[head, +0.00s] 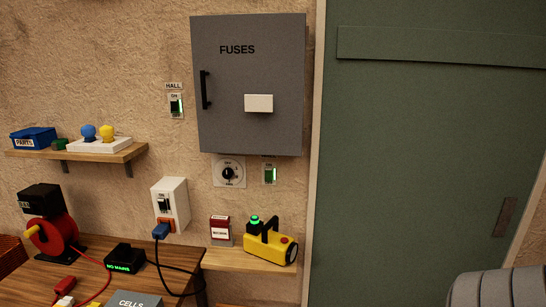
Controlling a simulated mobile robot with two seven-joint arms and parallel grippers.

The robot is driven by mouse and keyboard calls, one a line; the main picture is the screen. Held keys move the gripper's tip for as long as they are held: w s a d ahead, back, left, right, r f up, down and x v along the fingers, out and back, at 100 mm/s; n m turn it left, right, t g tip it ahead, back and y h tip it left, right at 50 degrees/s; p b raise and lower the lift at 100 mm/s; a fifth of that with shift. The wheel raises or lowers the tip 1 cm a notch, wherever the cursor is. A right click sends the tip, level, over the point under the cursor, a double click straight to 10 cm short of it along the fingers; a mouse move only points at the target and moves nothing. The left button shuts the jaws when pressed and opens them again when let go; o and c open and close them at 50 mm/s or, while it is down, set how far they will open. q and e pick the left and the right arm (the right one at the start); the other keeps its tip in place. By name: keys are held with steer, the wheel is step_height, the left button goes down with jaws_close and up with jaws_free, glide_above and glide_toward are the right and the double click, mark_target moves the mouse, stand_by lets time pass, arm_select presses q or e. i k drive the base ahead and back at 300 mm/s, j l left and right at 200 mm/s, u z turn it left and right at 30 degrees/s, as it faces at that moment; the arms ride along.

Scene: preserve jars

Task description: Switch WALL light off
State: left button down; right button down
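A light switch (175,105) with a green-lit rocker and the word ON is on the wall left of the fuse box; its label reads HALL. A second green-lit switch (269,174) is just below the fuse box; its label is mostly hidden by the box. I can read no WALL label on either. A white switch box (171,204) with a dark rocker marked ON has a blue plug (161,231) in its orange socket.
The grey FUSES box (250,85) is shut. A round dial (228,173) is below it. A NO MAINS unit (124,258) and a red cable reel (53,236) are on the bench. A green door (420,160) is right.

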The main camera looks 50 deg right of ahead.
mark_target(268, 172)
steer(key=z, duration=1.5)
